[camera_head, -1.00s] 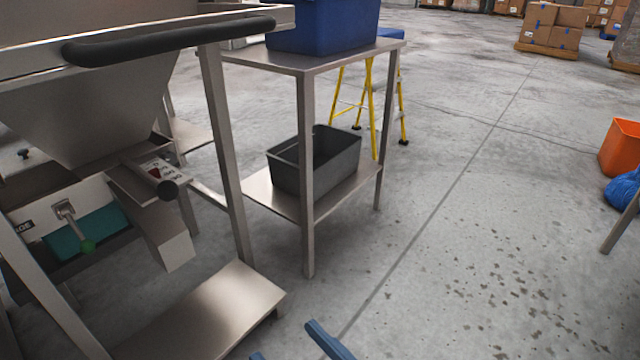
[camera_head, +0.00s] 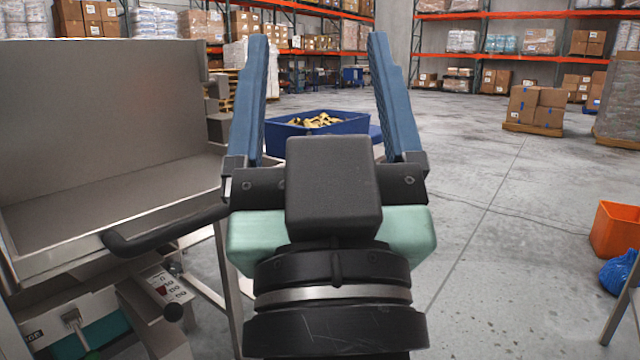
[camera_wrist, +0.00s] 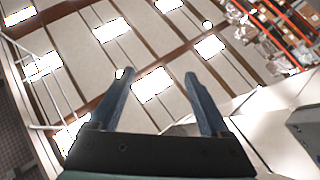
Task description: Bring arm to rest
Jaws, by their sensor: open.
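My gripper (camera_head: 318,90) stands upright in the middle of the head view, its two blue fingers pointing up and spread wide apart. Nothing is between them. In the wrist view the open fingers (camera_wrist: 152,88) point toward the ceiling and its bright lights. My wrist and gripper body hide part of the metal table behind and the floor in front.
A steel hopper machine (camera_head: 110,120) with a black handle (camera_head: 165,232) stands close on the left. A blue bin (camera_head: 345,127) with yellowish contents is behind my gripper. An orange bin (camera_head: 614,230) and blue bag (camera_head: 619,272) are at right. Open floor lies right of centre.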

